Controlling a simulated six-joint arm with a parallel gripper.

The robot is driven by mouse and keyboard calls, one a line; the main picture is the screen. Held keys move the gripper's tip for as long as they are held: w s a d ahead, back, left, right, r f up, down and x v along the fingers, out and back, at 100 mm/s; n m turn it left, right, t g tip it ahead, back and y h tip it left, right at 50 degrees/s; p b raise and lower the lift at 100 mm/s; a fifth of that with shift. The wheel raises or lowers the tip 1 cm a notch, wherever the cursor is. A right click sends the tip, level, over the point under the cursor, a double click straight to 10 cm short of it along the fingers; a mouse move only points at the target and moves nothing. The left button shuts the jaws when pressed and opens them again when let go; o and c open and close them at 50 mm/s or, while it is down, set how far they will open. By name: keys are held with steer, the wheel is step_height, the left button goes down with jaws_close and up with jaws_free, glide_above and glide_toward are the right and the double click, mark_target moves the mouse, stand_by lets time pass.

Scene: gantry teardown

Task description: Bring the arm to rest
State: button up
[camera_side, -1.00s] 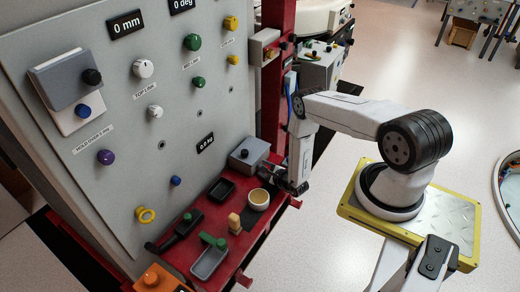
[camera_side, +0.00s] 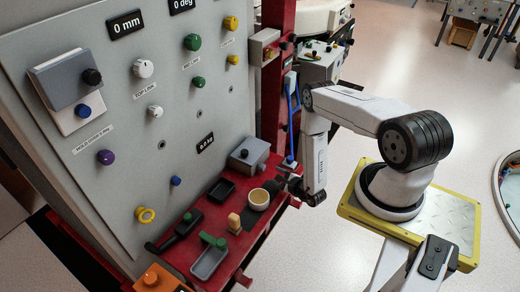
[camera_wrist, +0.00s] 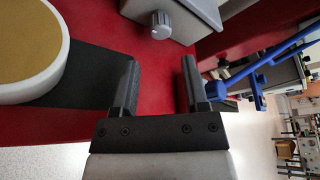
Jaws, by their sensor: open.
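My gripper (camera_wrist: 158,88) shows in the wrist view with its two dark fingers spread apart and nothing between them. In the side view my gripper (camera_side: 284,177) is small and dark, at the right end of the red shelf, just right of a round cup with a tan top (camera_side: 259,199). The cup also shows at the upper left of the wrist view (camera_wrist: 30,45), to the left of the fingers and apart from them. My arm is bent, with its forearm hanging down beside the shelf.
A grey box with a knob (camera_side: 249,153) stands behind the cup on the red shelf (camera_side: 236,246). Dark trays (camera_side: 221,190), a grey tray (camera_side: 209,262) and a yellow block (camera_side: 234,223) lie nearby. A panel with knobs (camera_side: 130,120) rises behind. A blue part (camera_wrist: 262,75) is right of the fingers.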

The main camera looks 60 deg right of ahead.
steer(key=w+a+r+n+g+y, duration=0.2)
steer(key=w+a+r+n+y, duration=0.2)
steer(key=a+r+y, duration=0.25)
steer(key=w+a+r+n+g+y, duration=0.1)
steer(key=w+a+r+n+y, duration=0.3)
steer(key=a+r+y, duration=0.25)
steer(key=s+a+r+n+g, duration=0.9)
steer(key=s+r+n+g, duration=0.1)
steer(key=r+n+g, duration=0.25)
steer(key=s+d+r+n+t+h, duration=0.3)
steer(key=r+n+h, duration=0.5)
steer(key=r+n, duration=0.1)
steer(key=shift+s+r+t+h, duration=0.3)
steer(key=shift+s+r+t, duration=0.05)
steer(key=shift+r, duration=0.3)
